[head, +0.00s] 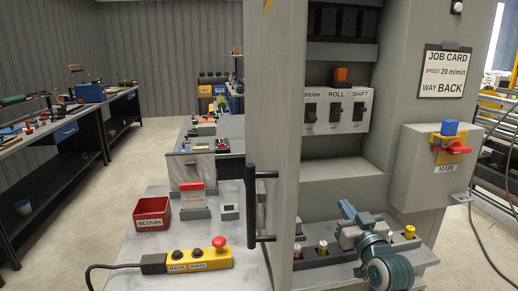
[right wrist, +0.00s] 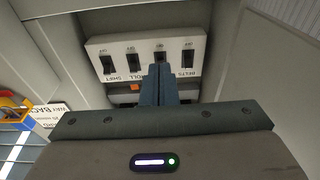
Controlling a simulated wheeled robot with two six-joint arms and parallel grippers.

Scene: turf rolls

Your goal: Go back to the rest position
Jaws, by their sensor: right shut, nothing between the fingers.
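My right gripper (head: 346,208) is in front of the grey cabinet (head: 345,170), low in its open recess, below the switch panel (head: 345,110). Its blue-grey fingers are together with nothing between them. In the right wrist view the fingers (right wrist: 158,86) point up toward the switch panel (right wrist: 120,48), which appears upside down with several black rocker switches. The fingertips overlap the panel's lower edge there; I cannot tell the exact gap, but in the head view they look clear of the switches. My left gripper is not in view.
The cabinet door with its black handle (head: 250,205) stands left of the arm. A ledge with small fuses (head: 322,248) lies beside the gripper. The main switch box (head: 440,165) is at right. A red bin (head: 152,212) and yellow pendant (head: 200,259) sit on the left bench.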

